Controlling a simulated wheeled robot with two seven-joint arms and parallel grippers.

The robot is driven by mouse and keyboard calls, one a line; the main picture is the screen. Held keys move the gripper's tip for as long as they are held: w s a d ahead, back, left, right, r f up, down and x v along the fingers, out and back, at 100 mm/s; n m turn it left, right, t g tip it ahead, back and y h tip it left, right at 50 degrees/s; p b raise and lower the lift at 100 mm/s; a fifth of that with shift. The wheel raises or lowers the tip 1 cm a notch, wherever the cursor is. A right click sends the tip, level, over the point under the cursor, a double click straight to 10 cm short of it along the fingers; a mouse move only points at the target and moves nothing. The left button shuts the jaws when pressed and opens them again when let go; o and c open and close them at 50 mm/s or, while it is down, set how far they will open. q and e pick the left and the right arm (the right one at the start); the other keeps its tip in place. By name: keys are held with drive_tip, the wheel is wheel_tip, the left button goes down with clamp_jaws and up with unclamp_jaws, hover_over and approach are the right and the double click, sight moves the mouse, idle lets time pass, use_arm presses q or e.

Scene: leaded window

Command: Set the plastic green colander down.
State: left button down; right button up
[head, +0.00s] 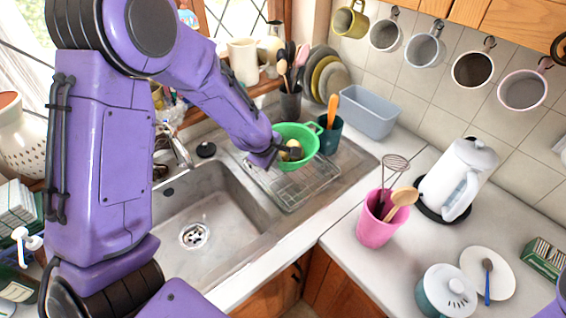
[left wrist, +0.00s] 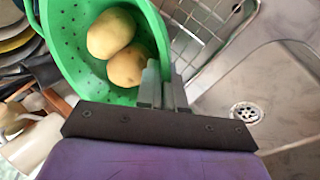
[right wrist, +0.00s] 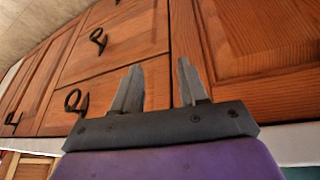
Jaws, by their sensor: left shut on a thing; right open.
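The green plastic colander (head: 309,143) is at the wire rack on the drainboard beside the sink; I cannot tell whether it touches the rack. In the left wrist view the colander (left wrist: 72,50) holds yellowish round fruits or potatoes (left wrist: 126,65), two of them visible. My left gripper (head: 290,152) is shut on the colander's near rim, and its fingers (left wrist: 162,85) show close together there. My right gripper (right wrist: 158,88) is open and empty in front of wooden cabinet fronts; in the head view its fingers are out of frame.
A wire rack (head: 296,188) lies right of the sink basin (head: 205,240). A teal pot (head: 328,138) with an orange-handled utensil, a utensil holder (head: 291,103) and a grey-blue tub (head: 362,112) stand close behind. A pink utensil cup (head: 376,222) and white kettle (head: 462,175) stand on the right counter.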

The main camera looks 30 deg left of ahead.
use_arm(q)
drive_tip(key=x, duration=0.3)
drive_tip(key=shift+s+f, duration=0.25)
drive_tip(key=shift+f, duration=0.2)
drive_tip(key=shift+w+d+f, duration=0.15)
drive_tip(key=shift+d, duration=0.1)
drive_tip(key=c, duration=1.3)
unclamp_jaws()
drive_tip(key=shift+f, duration=0.1)
drive_tip(key=shift+o, duration=0.2)
